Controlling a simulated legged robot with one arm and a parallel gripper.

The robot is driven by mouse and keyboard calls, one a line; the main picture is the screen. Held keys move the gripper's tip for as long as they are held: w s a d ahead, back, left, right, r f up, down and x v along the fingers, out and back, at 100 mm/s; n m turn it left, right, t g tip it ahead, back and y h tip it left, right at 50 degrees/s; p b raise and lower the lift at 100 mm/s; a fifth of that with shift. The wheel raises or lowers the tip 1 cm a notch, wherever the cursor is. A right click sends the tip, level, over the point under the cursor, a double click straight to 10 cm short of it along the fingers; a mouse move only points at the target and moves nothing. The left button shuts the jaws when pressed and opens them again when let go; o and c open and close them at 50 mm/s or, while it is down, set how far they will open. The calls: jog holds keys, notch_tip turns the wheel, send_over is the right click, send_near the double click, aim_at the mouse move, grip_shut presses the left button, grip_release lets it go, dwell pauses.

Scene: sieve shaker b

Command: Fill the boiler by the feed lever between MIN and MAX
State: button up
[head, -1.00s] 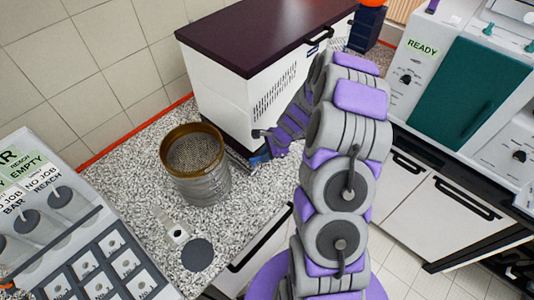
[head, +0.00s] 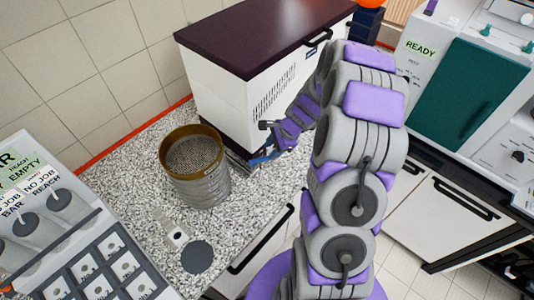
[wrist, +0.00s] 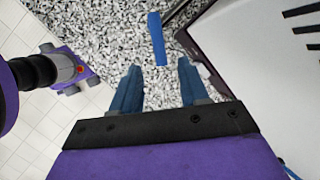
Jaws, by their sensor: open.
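My gripper (head: 262,142) is open at the lower front corner of the white cabinet (head: 228,98) with the dark lid, above the speckled counter. In the wrist view its two dark blue fingers (wrist: 158,78) stand apart with nothing between them. A bright blue bar (wrist: 156,38), possibly the feed lever's handle, lies just beyond the fingertips, apart from them. In the head view a small blue piece (head: 265,158) shows beside the gripper; I cannot tell whether it is the same bar. I see no MIN or MAX marks and cannot tell which thing is the boiler.
A stack of metal sieves with a brass rim (head: 198,133) stands on the speckled counter (head: 130,170) left of my gripper. A grey disc (head: 197,256) lies in front. A panel with several buttons (head: 88,268) is at lower left, a teal-doored machine (head: 468,95) at right.

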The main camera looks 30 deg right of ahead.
jog(key=v, duration=1.1)
jog(key=shift+r, duration=0.3)
jog(key=shift+s, duration=0.1)
jog(key=shift+c, duration=0.2)
